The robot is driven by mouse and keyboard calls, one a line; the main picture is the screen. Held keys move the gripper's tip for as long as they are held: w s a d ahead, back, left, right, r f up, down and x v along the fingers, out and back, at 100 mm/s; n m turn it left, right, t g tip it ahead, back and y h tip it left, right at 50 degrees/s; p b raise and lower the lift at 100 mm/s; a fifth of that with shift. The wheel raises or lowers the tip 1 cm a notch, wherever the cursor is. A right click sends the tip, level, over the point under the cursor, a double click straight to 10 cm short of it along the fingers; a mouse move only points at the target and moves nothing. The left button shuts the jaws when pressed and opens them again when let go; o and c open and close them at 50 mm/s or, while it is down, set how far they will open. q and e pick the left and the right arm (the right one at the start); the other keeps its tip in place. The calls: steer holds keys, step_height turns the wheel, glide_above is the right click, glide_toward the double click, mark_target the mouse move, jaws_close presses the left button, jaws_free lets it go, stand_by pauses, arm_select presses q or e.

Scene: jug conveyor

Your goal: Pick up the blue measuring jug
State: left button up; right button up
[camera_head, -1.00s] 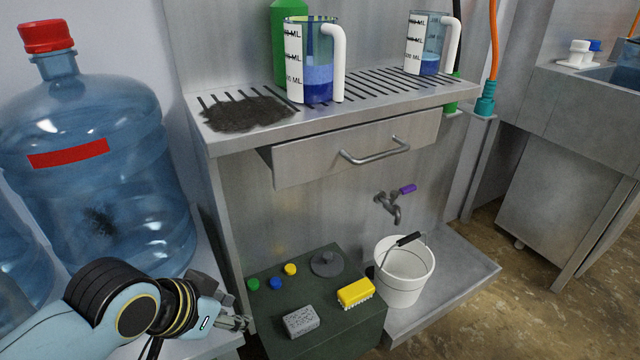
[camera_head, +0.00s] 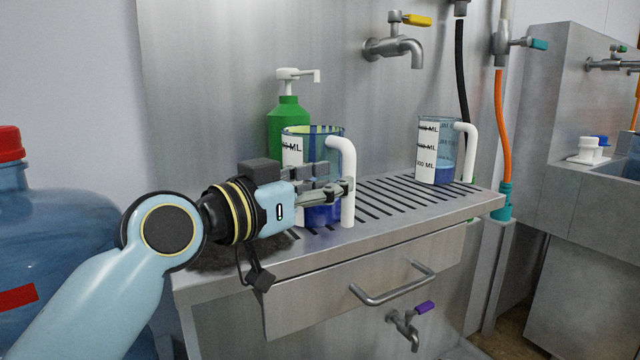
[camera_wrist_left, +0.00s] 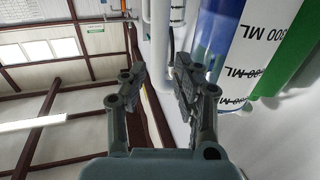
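The near measuring jug (camera_head: 323,215), clear blue with a white volume label, dark blue contents and a white handle (camera_head: 345,158), stands on the slotted steel counter. A second similar jug (camera_head: 435,173) stands further right. My left gripper (camera_head: 347,188) is in front of the near jug, its fingertips at the handle and hiding part of the jug. In the left wrist view my left gripper (camera_wrist_left: 155,80) has its fingers apart, with the white handle (camera_wrist_left: 160,40) showing between and beyond them; contact is unclear. The jug (camera_wrist_left: 212,35) is just right of them. My right gripper is out of view.
A green soap pump bottle (camera_head: 288,112) stands behind the near jug. The counter (camera_head: 395,205) has a dark dirt patch (camera_head: 225,252) on the left and a drawer handle (camera_head: 393,290) below. A tap (camera_head: 395,48) is above. A large water bottle (camera_head: 60,240) is left.

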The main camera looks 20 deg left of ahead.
mark_target(348, 225)
arm_select(q)
steer(key=x, duration=0.4)
steer(key=shift+d+f, duration=0.15)
steer(key=shift+f, duration=0.1)
steer(key=shift+w+d, duration=0.1)
steer(key=shift+w, duration=0.2)
steer(key=shift+c, duration=1.3)
jaws_close()
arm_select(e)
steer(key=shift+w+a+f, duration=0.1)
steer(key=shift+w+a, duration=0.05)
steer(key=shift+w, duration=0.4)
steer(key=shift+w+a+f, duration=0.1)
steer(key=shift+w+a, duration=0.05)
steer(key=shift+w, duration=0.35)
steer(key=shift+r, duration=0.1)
